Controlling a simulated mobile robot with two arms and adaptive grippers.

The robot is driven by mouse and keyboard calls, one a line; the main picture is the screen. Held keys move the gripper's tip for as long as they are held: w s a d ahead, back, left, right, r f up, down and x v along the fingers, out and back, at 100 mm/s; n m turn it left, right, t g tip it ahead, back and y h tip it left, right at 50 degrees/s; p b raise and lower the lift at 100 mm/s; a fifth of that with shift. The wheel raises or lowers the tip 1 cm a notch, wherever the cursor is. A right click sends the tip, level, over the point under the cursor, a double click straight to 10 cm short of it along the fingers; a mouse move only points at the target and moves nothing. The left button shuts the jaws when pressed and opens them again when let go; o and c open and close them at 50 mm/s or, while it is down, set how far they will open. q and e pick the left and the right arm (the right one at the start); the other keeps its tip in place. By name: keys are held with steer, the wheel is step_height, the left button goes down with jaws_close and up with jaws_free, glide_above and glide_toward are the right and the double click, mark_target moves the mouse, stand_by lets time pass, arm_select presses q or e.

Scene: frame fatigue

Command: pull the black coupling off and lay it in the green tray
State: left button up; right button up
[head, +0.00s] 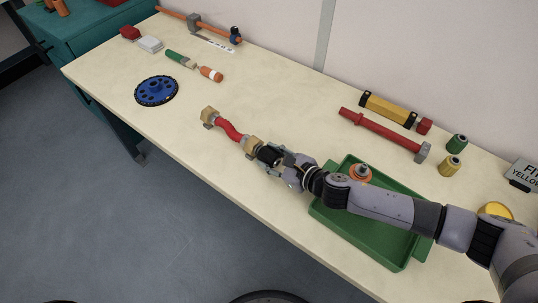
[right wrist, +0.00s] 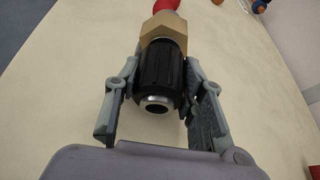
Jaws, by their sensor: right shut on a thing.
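The black coupling (right wrist: 162,78) is a ribbed black cylinder with a silver end ring. In the right wrist view it sits against a brass-coloured hex block (right wrist: 163,27) at the end of a red piece. In the head view the red piece (head: 230,130) has a tan block at each end and lies on the table. My right gripper (head: 270,158) is shut on the coupling, with one finger on each side of it; it also shows in the right wrist view (right wrist: 160,95). The green tray (head: 375,247) lies under my right forearm, which hides part of it. My left gripper is not in view.
An orange round part (head: 360,172) is in the tray's far end. A red-handled hammer-like tool (head: 380,131), a yellow bar (head: 388,109) and green (head: 456,144) and yellow cylinders (head: 449,166) lie behind. A blue disc (head: 156,90) lies left. The table's middle is clear.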

mark_target(277, 163)
steer(key=shift+s+d+f+p, duration=0.1)
steer(key=shift+s+d+p, duration=0.2)
steer(key=shift+s+d, duration=0.85)
steer(key=shift+w+d, duration=0.1)
steer(key=shift+d, duration=0.05)
steer(key=shift+s+d, duration=0.2)
steer(key=shift+d, duration=0.05)
steer(key=shift+s+d, duration=1.05)
steer(key=shift+d, duration=0.2)
steer(key=w+d+r+m+t+h, duration=0.1)
steer(key=w+d+r+m+h, duration=0.15)
steer(key=r, duration=0.55)
steer(key=w+d+r+m+t+h, duration=0.2)
steer(key=w+d+r, duration=0.1)
steer(key=r, duration=0.6)
steer(key=w+d+r+m+t+h, duration=0.1)
steer(key=w+d+r+m+h, duration=0.2)
steer(key=r, duration=0.5)
steer(key=s+d+r+m+h, duration=0.1)
steer(key=s+d+r+h, duration=0.1)
steer(key=s+d+r, duration=0.2)
step_height(277, 163, up, 3)
steer(key=shift+s+d+r+m+p, duration=0.2)
steer(key=shift+s+m+p, duration=0.15)
steer(key=shift+s, duration=0.25)
